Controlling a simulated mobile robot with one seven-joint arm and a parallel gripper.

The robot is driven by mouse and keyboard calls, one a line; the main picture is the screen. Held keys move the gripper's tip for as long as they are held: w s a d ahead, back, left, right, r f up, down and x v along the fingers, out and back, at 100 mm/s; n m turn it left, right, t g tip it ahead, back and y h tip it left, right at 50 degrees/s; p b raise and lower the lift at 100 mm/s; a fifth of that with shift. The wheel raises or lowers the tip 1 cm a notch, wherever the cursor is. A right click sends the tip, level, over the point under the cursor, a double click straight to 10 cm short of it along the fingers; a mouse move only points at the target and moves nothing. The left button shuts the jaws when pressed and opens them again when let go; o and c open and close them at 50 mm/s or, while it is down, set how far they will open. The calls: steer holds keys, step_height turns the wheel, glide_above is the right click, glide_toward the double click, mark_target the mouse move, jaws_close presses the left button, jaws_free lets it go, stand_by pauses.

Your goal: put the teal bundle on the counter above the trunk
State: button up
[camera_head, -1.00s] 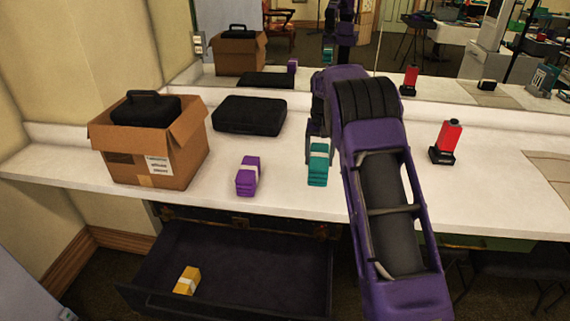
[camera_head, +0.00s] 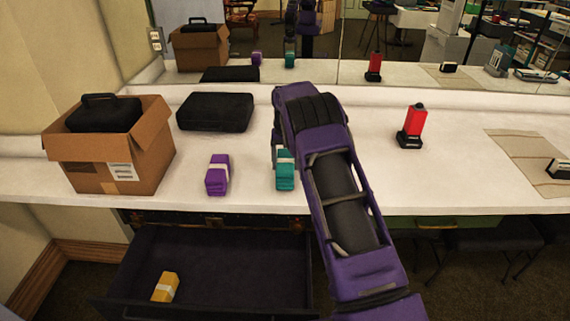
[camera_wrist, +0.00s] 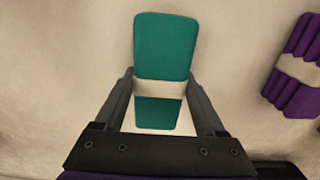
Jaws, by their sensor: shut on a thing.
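The teal bundle (camera_head: 285,176) has a pale band and stands on the white counter (camera_head: 250,190), or very close to its surface. My gripper (camera_wrist: 160,95) is shut on it, with a finger on each side near the band in the wrist view, where the teal bundle (camera_wrist: 165,48) fills the middle. My arm hides part of the gripper in the head view. The dark trunk (camera_head: 215,265) is below the counter, open like a drawer, with a yellow bundle (camera_head: 165,287) inside.
A purple bundle (camera_head: 217,175) stands left of the teal one and also shows in the wrist view (camera_wrist: 298,68). A cardboard box (camera_head: 107,160) holding a black case, a flat black case (camera_head: 215,111) and a red-and-black item (camera_head: 411,127) are on the counter. A mirror is behind.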

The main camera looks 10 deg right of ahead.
mark_target(285, 160)
steer(key=shift+f, duration=0.25)
steer(key=o, duration=1.6)
steer(key=shift+c, duration=0.2)
step_height(285, 160, up, 12)
steer(key=shift+r+p, duration=0.15)
steer(key=shift+p, duration=0.3)
